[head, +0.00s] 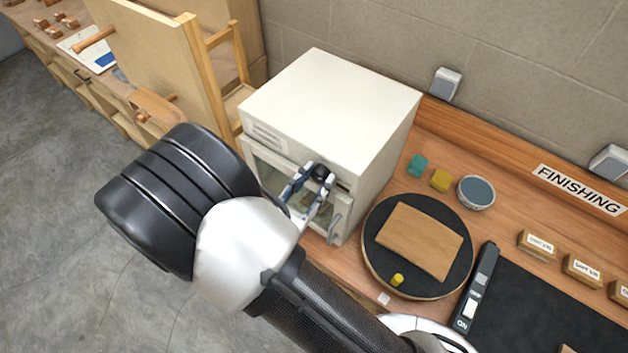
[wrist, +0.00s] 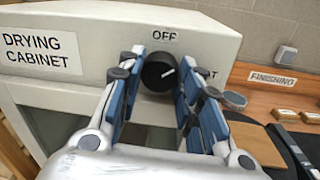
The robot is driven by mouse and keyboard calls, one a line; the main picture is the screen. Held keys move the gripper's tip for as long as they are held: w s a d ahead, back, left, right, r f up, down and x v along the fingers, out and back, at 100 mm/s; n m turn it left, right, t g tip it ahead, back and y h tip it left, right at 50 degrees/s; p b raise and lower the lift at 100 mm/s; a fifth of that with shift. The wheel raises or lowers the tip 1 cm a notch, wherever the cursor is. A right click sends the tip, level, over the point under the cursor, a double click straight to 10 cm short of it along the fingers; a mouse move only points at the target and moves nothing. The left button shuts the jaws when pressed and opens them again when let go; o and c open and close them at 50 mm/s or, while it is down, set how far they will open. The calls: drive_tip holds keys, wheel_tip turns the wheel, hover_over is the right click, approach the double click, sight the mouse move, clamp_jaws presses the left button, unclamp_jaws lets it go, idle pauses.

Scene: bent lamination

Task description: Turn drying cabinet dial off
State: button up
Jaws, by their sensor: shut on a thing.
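The white drying cabinet (head: 330,95) stands on the bench, and its labelled front fills the left of the wrist view (wrist: 90,25). Its round black dial (wrist: 156,78) sits on the upper front panel; it also shows in the head view (head: 321,171). The dial's white mark points to the right and slightly up, between OFF above it and a partly hidden label ending in "AT" at right. My gripper (wrist: 160,66) is shut on the dial, with one blue-padded finger on each side. In the head view my gripper (head: 312,178) reaches the cabinet's front.
The cabinet's glass door with a handle (head: 335,228) is below the dial. To the right are a round black turntable (head: 400,281) with a wooden sheet, a tin (head: 476,192), small blocks and a black switch strip (head: 476,288). A wooden panel (head: 150,50) stands at left.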

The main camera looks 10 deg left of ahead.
drive_tip(key=shift+n, duration=0.3)
drive_tip(key=shift+r+n+p, duration=0.1)
drive_tip(key=shift+n+p, duration=0.85)
drive_tip(key=shift+n, duration=0.25)
drive_tip(key=shift+n+g+p, duration=0.3)
drive_tip(key=shift+n+p, duration=0.4)
drive_tip(key=shift+n, duration=0.6)
drive_tip(key=o, duration=1.1)
drive_tip(key=shift+c, duration=0.2)
drive_tip(key=v, duration=1.2)
